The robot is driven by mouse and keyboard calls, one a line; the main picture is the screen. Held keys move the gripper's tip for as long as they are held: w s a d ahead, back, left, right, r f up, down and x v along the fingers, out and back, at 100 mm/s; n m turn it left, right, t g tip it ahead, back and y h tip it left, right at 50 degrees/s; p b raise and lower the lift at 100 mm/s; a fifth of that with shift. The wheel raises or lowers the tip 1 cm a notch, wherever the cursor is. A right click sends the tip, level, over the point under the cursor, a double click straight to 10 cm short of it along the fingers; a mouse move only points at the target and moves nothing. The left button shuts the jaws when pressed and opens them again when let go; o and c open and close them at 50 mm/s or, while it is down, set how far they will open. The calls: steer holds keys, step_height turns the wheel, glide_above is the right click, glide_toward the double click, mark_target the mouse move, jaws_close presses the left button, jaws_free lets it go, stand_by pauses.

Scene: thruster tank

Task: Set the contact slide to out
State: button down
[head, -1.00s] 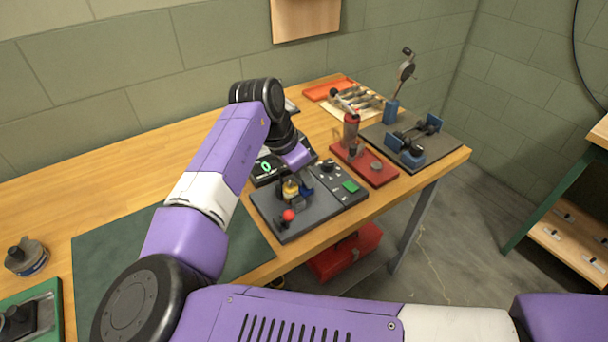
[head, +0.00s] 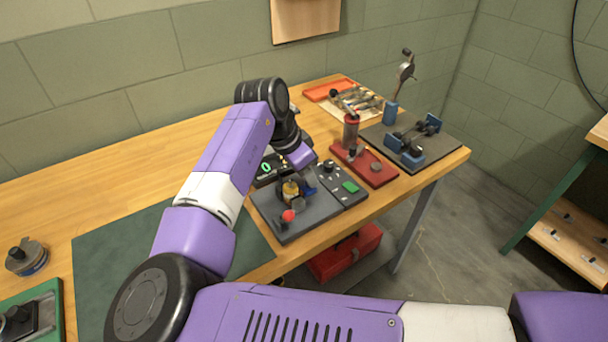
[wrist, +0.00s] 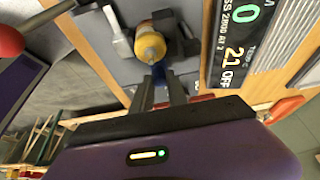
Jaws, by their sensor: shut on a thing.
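The test fixture is a dark grey plate (head: 285,232) near the bench's front edge, with a brass-yellow thruster (head: 290,190) standing on it. In the wrist view, the yellow thruster (wrist: 150,47) is just beyond my fingertips. A blue part (head: 310,189), apparently the contact slide, sits beside the thruster. My gripper (wrist: 161,82) is shut on this blue part, which shows as a narrow blue strip between the dark fingers. The fingers hide most of it, so its exact position along its travel is unclear.
A red ball knob (head: 288,215) stands at the plate's front. A display (head: 266,168) reading 0 is behind, and a control box with a green button (head: 350,187) is to the right. A red stand (head: 365,165) lies further right. The green mat (head: 130,260) is clear.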

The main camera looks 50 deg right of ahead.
mark_target(303, 190)
steer(key=shift+s+d, duration=0.3)
steer(key=shift+d, duration=0.55)
steer(key=c, duration=1.3)
jaws_free()
steer(key=v, duration=0.7)
steer(key=shift+r, duration=0.4)
steer(key=shift+w+a, duration=0.1)
steer(key=shift+a, duration=0.05)
